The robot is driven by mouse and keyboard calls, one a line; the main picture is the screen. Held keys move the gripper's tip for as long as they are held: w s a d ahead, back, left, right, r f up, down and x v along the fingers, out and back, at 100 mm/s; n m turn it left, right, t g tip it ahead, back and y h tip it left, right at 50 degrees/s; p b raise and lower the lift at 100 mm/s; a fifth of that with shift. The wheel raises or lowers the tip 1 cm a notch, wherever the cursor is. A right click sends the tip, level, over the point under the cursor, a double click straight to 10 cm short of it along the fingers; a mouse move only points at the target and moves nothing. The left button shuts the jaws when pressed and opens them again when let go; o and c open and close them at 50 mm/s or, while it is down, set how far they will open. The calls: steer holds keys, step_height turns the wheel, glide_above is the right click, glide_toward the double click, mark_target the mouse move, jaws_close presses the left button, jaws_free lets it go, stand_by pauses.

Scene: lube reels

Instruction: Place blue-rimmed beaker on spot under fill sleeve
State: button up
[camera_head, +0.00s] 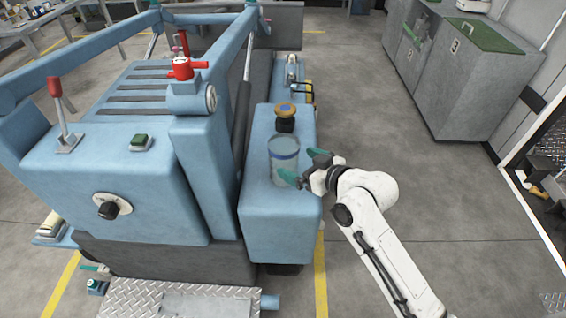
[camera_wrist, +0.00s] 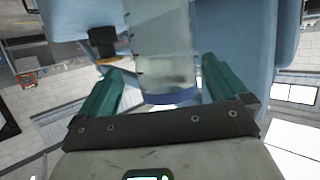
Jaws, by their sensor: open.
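The blue-rimmed beaker (camera_head: 284,150) is clear and stands upright on the blue ledge (camera_head: 262,218) at the machine's right side. My gripper (camera_head: 304,166) is at the beaker's right side with its teal fingers apart. One finger overlaps the near side of the beaker in the head view. In the wrist view, the beaker (camera_wrist: 162,45) shows upside down between the fingers of my gripper (camera_wrist: 162,75), with visible gaps at both sides of its blue rim. I cannot tell how far the fingers reach around it. I cannot clearly make out a fill sleeve.
The blue machine (camera_head: 130,190) with a red valve (camera_head: 183,68) rises to the left. Grey cabinets (camera_head: 462,80) stand at the back right. The floor between them is clear.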

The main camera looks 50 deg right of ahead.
steer(key=x, duration=0.1)
steer(key=p+x, duration=0.1)
steer(key=x, duration=0.3)
steer(key=shift+w+a, duration=0.25)
steer(key=shift+w, duration=0.05)
steer(key=shift+w+f, duration=0.2)
steer(key=shift+w, duration=0.15)
steer(key=shift+c, duration=0.4)
steer(key=c, duration=0.9)
steer(key=shift+r, duration=0.15)
